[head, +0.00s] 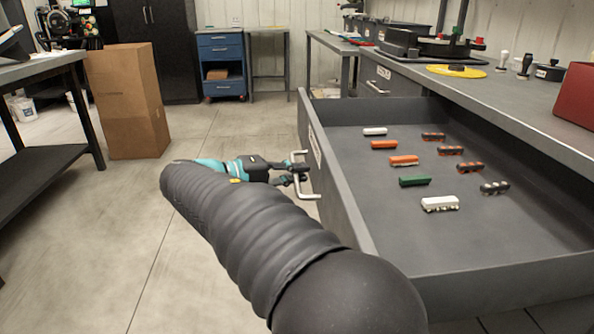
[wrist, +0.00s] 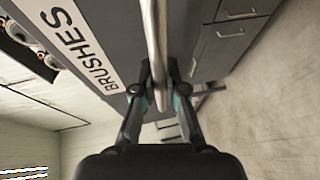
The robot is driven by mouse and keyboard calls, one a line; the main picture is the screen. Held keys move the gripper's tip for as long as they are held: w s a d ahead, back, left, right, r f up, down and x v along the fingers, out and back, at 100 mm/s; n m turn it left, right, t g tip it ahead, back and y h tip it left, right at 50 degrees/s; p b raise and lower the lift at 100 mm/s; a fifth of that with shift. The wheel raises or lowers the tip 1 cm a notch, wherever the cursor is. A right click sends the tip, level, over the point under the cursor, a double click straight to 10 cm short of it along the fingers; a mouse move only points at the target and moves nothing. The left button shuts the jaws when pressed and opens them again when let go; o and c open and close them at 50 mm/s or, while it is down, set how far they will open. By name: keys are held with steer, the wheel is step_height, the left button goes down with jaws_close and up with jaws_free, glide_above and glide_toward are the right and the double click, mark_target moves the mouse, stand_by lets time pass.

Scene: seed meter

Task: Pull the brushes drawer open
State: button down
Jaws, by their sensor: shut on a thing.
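The brushes drawer (head: 340,192) stands pulled far out from the workbench in the head view, and its inside shows. Its label (wrist: 72,40) reads BRUSHES in the wrist view. A bar handle (head: 303,188) is on its front; the bar (wrist: 156,45) also runs down the middle of the wrist view. My gripper (head: 293,172) is at the handle, its fingers on either side of the bar. In the wrist view my gripper (wrist: 160,92) is shut on the handle. Several small brushes in white, orange, green and black lie in the drawer, such as a green one (head: 415,181).
The workbench top (head: 520,105) to the right holds a yellow disc (head: 456,71), stamps and a red box (head: 578,95). A cardboard box (head: 127,100) stands on the floor at left beside a dark table (head: 40,68). The floor (head: 215,135) left of the drawer is clear.

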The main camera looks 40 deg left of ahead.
stand_by(0.3)
steer(key=c, duration=1.2)
jaws_free()
steer(key=shift+w, duration=0.1)
steer(key=v, duration=1.2)
steer(key=shift+f, duration=0.1)
